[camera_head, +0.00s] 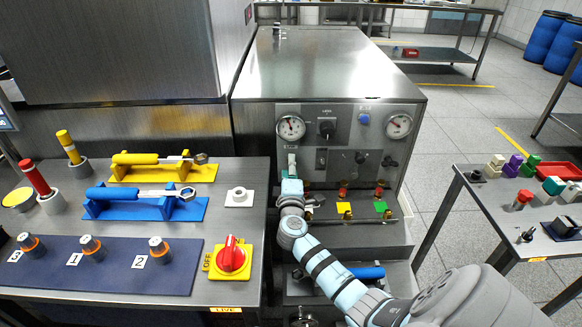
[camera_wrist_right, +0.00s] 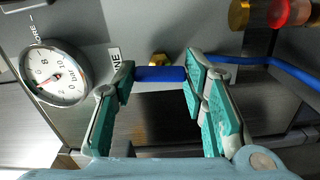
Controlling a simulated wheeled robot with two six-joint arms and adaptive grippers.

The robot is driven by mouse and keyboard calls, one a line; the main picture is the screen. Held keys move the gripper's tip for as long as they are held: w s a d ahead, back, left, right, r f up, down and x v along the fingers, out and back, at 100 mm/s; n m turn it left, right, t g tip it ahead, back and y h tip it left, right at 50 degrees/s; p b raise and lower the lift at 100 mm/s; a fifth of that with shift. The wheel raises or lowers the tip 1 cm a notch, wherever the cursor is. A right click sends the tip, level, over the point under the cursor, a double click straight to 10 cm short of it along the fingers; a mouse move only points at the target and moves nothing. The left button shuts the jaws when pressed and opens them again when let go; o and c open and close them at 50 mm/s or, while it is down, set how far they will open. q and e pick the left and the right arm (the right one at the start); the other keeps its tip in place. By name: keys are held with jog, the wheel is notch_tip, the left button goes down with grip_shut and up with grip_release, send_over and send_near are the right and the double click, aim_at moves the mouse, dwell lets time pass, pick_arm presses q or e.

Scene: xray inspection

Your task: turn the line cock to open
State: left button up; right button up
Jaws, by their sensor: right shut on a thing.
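The line cock shows in the right wrist view as a short blue handle (camera_wrist_right: 160,74) by a brass fitting (camera_wrist_right: 157,58) on the grey panel. A partly covered label ending in "NE" (camera_wrist_right: 115,58) is beside it. My right gripper (camera_wrist_right: 160,82) has its teal fingers on both sides of the handle and is shut on it. In the head view my right gripper (camera_head: 291,170) is at the left of the machine's front panel (camera_head: 341,118), below the left gauge (camera_head: 291,127), and hides the cock. My left gripper is in neither view.
A blue pipe (camera_wrist_right: 270,64) runs near the right finger in the wrist view. The left bench holds a yellow tool rack (camera_head: 165,174), a blue rack (camera_head: 145,208) and a red rotary switch (camera_head: 232,258). A right table (camera_head: 490,200) carries several small blocks.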

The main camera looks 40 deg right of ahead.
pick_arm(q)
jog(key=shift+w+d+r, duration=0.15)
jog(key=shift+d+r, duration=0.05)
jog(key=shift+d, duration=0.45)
pick_arm(e)
jog(key=shift+f+n, duration=0.1)
jog(key=shift+n, duration=0.6)
jog(key=o, duration=1.2)
jog(key=shift+c, duration=0.2)
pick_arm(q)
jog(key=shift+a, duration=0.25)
